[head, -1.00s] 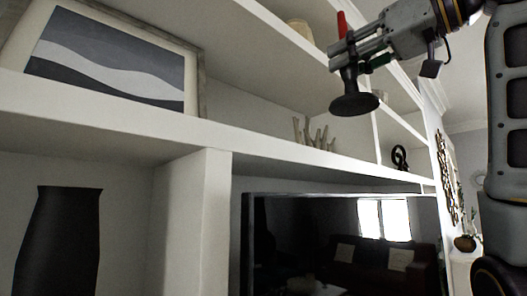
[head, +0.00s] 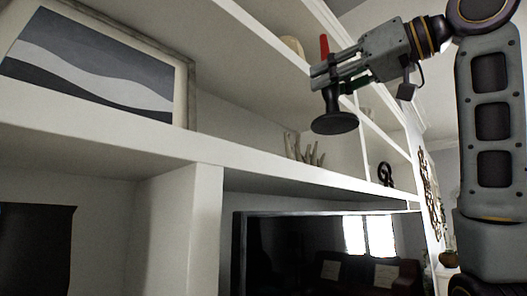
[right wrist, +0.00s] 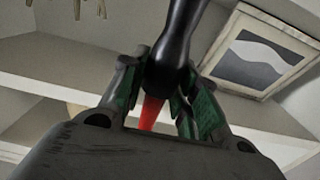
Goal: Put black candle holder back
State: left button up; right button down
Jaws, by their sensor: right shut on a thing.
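The black candle holder (head: 335,122) is upright in the head view, with its round base at the bottom and a red candle (head: 324,47) at its top. My right gripper (head: 324,77) is shut around its stem and holds it in the air in front of the white shelves. In the right wrist view the black holder (right wrist: 174,45) runs between the green-padded fingers (right wrist: 160,90), with the red candle (right wrist: 151,112) below it in the picture. The base overlaps the shelf in the picture; I see no contact. My left gripper is not in view.
The white shelf (head: 150,142) carries a framed wave picture (head: 95,65), a pale branching ornament (head: 303,149) and a black figure (head: 385,173). A round pale object (head: 292,45) is on the upper shelf. A television (head: 330,255) and a dark vase (head: 35,250) are below.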

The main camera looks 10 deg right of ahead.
jog(key=p+x, duration=0.3)
jog(key=x, duration=1.2)
jog(key=shift+p, duration=0.4)
jog(key=shift+s+r, duration=0.1)
jog(key=f, duration=0.1)
jog(key=w+a+f+p, duration=0.1)
jog(key=w+f, duration=0.1)
jog(key=shift+w+a+f+p, duration=0.25)
jog(key=shift+a+p, duration=0.05)
jog(key=shift+f, duration=0.1)
jog(key=c, duration=1.1)
grip_release()
jog(key=shift+f, duration=0.1)
